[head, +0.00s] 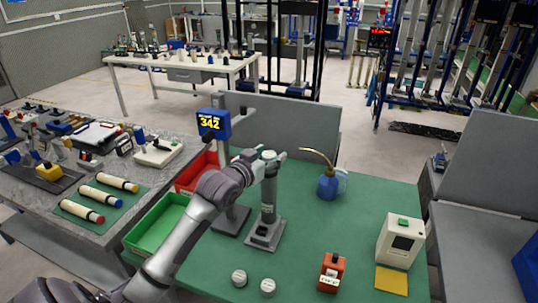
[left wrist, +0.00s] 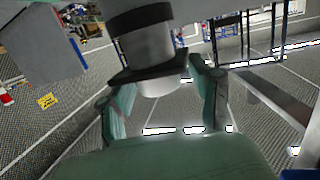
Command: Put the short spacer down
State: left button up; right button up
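My left gripper (head: 268,163) is at the top of a dark upright post (head: 268,195) on a grey base plate (head: 265,235). A pale, short cylinder, which I take for the short spacer (head: 269,154), shows at the post's top between the fingers. Finger contact is partly hidden. My right gripper is in neither view.
A blue display reading 342 (head: 213,123) stands behind left. Red (head: 190,180) and green (head: 150,235) bins lie left. A blue oil can (head: 328,187), two round pale pieces (head: 239,278), an orange block (head: 332,273) and a cream device (head: 400,240) share the green table. Bare mat lies right of the post.

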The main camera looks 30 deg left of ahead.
pick_arm(q)
jog(key=shift+r, duration=0.15)
jog(key=s+r+b, duration=0.2)
jog(key=s, duration=1)
jog(key=shift+d+b, duration=0.2)
jog(key=shift+b, duration=0.15)
